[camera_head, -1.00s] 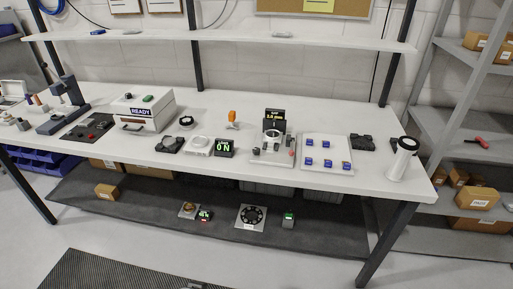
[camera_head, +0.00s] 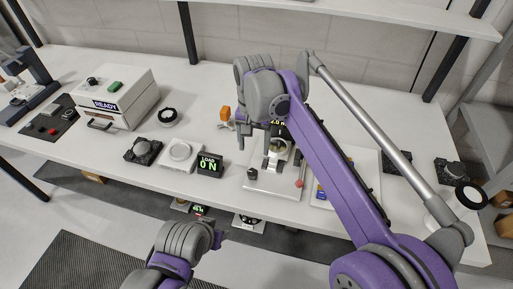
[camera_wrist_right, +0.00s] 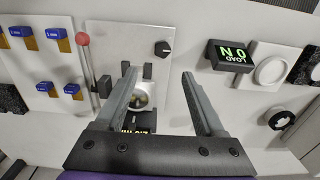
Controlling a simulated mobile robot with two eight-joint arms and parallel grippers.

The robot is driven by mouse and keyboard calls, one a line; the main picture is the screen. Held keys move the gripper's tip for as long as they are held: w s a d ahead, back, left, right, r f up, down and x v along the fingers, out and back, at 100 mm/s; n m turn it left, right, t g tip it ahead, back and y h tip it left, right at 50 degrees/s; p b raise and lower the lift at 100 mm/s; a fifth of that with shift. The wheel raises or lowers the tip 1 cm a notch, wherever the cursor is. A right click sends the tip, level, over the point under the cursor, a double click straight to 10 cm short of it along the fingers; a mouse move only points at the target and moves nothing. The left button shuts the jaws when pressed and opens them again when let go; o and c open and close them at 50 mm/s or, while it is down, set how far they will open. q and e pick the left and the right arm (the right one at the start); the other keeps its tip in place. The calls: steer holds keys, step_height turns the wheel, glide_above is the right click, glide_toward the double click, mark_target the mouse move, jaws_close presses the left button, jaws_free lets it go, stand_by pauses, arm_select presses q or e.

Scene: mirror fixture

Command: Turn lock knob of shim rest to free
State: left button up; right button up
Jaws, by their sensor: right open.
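The shim rest is a light plate (camera_wrist_right: 105,37) with a mirror fixture on it, partly hidden by my right arm in the head view (camera_head: 262,188). Its lock knob (camera_wrist_right: 162,48) is a small black dial with a white pointer mark; it also shows in the head view (camera_head: 252,173) near the plate's front left. My right gripper (camera_wrist_right: 159,74) is open and empty above the plate, its fingers apart, with the knob just beyond the fingertips in the wrist view and not between them. My left gripper (camera_head: 218,238) is low in front of the table; its fingers are unclear.
A red-tipped lever (camera_wrist_right: 83,39) stands beside the rest. A load display (camera_head: 209,164) reading 0 N and a round white pad (camera_head: 180,152) are to its left. A tray with blue-labelled pieces (camera_wrist_right: 45,60) lies on the other side.

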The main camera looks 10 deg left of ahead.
mark_target(252, 171)
steer(key=f, duration=1)
steer(key=shift+s+a+f+b, duration=0.25)
steer(key=shift+s+b, duration=0.1)
jaws_close()
